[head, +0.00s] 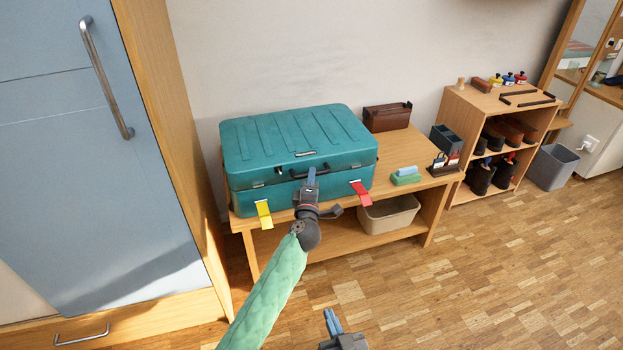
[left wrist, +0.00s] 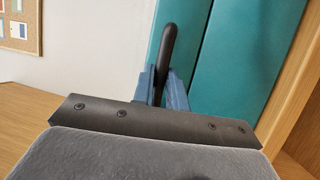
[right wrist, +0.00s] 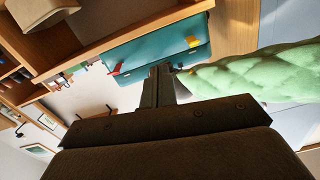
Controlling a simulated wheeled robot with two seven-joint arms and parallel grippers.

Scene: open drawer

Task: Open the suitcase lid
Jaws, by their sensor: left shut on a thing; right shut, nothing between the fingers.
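The teal suitcase (head: 345,140) lies on a wooden bench, its lid (head: 285,133) down on the base. A yellow latch tab (head: 264,214) and a red latch tab (head: 361,193) stick out from its front. My left gripper (head: 311,176) is at the front middle, shut on the black handle (left wrist: 168,50), which stands between its blue fingers in the left wrist view. The gripper hides part of the handle in the head view. My right gripper (head: 332,322) is shut and empty, low in the head view and apart from the suitcase.
A blue-grey cabinet (head: 70,120) stands close on the left. On the bench (head: 410,153) are a brown box (head: 387,117), a green-and-blue sponge (head: 406,176) and a dark holder. A beige bin (head: 388,215) sits below. The floor in front is clear.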

